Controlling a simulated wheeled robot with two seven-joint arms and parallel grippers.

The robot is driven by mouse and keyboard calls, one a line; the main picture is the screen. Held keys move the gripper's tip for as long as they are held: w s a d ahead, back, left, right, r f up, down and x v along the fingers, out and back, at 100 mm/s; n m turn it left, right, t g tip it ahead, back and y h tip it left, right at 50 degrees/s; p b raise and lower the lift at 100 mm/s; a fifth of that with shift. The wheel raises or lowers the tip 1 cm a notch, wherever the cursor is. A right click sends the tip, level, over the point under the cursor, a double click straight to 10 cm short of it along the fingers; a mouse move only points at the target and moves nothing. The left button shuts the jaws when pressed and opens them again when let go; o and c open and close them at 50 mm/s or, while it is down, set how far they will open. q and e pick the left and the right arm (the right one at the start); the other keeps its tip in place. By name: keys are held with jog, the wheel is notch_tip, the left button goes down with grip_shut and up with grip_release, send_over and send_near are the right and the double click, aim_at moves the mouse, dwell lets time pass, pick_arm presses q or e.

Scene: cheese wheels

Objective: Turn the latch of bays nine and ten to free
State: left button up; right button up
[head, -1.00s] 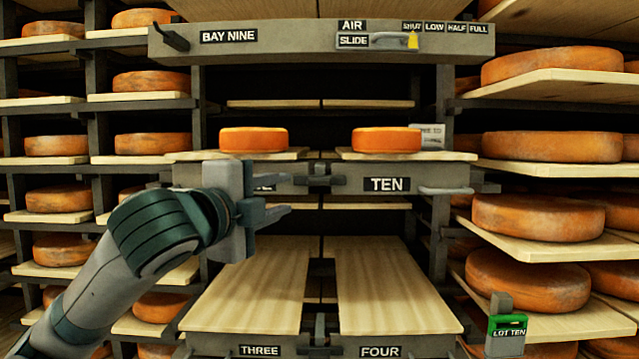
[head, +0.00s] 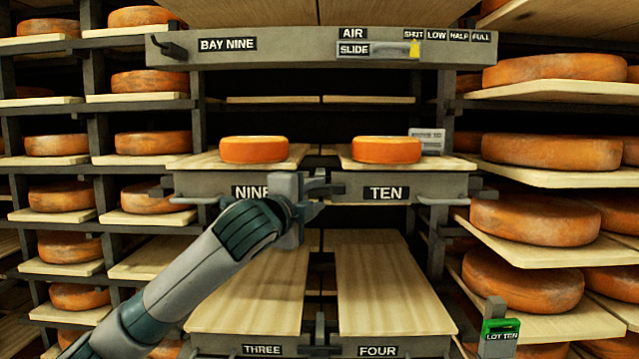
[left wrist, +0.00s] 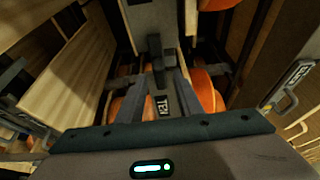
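The dark latch (head: 336,188) sits between the fronts of bay nine (head: 215,186) and bay ten (head: 428,187), its bar lying across the gap. My left gripper (head: 318,196) is right at it and hides its left part in the head view. In the left wrist view the latch (left wrist: 155,52) stands just beyond my two fingertips (left wrist: 157,80), which are apart with nothing seen held between them. I cannot tell whether a finger touches the latch. My right gripper is not in view.
Orange cheese wheels (head: 254,149) (head: 386,150) rest on the boards above bays nine and ten. Empty boards (head: 380,285) of bays three and four lie below. Racks of cheese stand on both sides. A green LOT TEN tag (head: 499,337) is at lower right.

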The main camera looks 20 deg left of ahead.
pick_arm(q)
jog(key=shift+w+d+p, duration=0.15)
jog(key=shift+w+p, duration=0.2)
jog(key=shift+w, duration=0.85)
grip_shut()
